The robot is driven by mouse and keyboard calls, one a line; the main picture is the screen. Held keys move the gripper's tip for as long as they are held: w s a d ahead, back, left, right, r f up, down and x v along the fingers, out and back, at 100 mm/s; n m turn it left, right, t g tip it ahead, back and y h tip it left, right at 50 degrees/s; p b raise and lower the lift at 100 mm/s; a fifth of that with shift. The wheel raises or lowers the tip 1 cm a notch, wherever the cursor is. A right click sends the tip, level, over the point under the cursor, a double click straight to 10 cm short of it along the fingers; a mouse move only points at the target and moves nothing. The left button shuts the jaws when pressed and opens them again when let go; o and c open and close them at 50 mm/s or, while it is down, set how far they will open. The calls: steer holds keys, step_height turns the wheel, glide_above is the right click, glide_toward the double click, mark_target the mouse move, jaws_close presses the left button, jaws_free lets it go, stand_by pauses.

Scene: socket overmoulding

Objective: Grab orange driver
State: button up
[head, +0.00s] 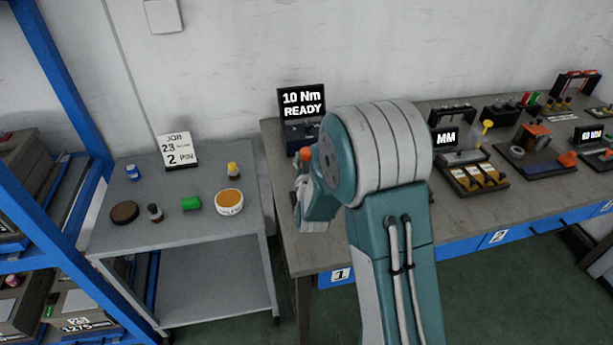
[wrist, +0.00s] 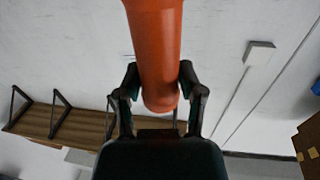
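The orange driver (wrist: 156,45) fills the upper middle of the wrist view, its rounded end between my two fingers. My gripper (wrist: 160,82) has a finger close against each side of it, with no clear gap, and looks shut on it. In the head view, a small orange part of the driver (head: 306,154) shows just left of my large arm joint. There my arm hides most of the driver and the fingers.
The "10 Nm READY" display (head: 301,101) stands behind my arm on the workbench (head: 480,225). Fixtures, including the "MM" station (head: 472,172), occupy the bench to the right. A grey cart (head: 165,232) with small parts stands left. A blue rack (head: 62,95) borders the far left.

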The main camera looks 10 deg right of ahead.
jaws_close()
steer(key=shift+r, duration=0.1)
